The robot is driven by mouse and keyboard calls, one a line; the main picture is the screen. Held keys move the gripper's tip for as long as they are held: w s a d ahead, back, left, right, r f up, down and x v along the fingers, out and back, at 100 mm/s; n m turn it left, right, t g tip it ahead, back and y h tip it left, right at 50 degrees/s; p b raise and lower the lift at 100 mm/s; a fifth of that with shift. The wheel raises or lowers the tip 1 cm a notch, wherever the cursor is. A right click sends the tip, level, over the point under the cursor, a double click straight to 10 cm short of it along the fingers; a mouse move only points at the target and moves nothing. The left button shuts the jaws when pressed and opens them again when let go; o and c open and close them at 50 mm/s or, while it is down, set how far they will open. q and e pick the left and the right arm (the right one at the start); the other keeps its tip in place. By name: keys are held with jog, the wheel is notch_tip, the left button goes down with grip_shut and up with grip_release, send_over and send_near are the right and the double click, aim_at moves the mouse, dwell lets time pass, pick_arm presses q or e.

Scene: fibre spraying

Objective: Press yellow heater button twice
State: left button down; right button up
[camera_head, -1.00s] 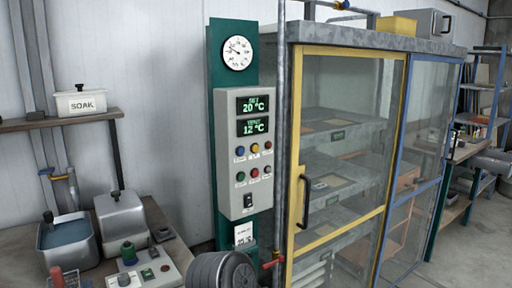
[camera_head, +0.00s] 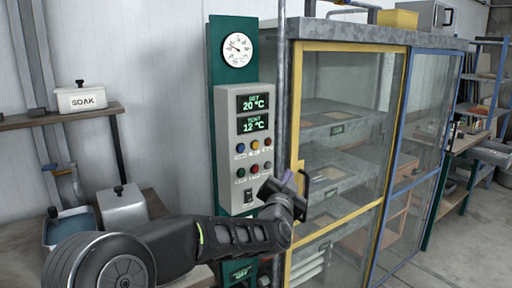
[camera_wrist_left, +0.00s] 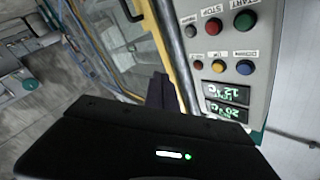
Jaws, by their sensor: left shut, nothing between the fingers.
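The yellow heater button (camera_head: 255,144) is in the middle of the upper button row on the grey control panel (camera_head: 224,125). A blue button is on its left and a red one on its right. In the left wrist view the panel appears upside down, with the yellow button (camera_wrist_left: 219,67) between red and blue. My left gripper (camera_head: 288,184) is shut and empty, below and right of the buttons near the panel's right edge. In the wrist view its dark fingers (camera_wrist_left: 161,92) are left of the button, apart from it. My right gripper is not in view.
The panel displays (camera_head: 253,113) read SET 20 °C and TENT 12 °C. A vertical pipe (camera_head: 280,90) and a yellow-framed glass cabinet door (camera_head: 345,47) stand just right of the panel. A SOAK box (camera_head: 84,99) sits on a shelf at left.

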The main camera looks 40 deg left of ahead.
aim_at(255, 145)
pick_arm(q)
jog(key=shift+y, duration=0.6)
jog(key=r, duration=0.1)
jog(key=a+r, duration=0.1)
jog(key=r, duration=0.1)
jog(key=s+r, duration=0.1)
jog(key=r, duration=0.1)
jog(key=shift+s+a, duration=0.1)
jog(key=shift+a, duration=0.1)
jog(key=shift+a, duration=0.1)
jog(key=shift+w+a+f, duration=0.1)
jog(key=shift+w+a, duration=0.35)
jog(key=shift+a, duration=0.9)
jog(key=shift+w+a+r, duration=0.1)
jog(key=shift+w+a, duration=0.3)
jog(key=shift+a, duration=1)
jog(key=shift+w+a+f, duration=0.1)
jog(key=shift+w+a, duration=0.35)
jog(key=shift+a, duration=0.9)
jog(key=shift+a+b, duration=0.1)
jog(key=shift+b, duration=0.2)
jog(key=shift+w+a, duration=0.1)
jog(key=shift+a, duration=0.2)
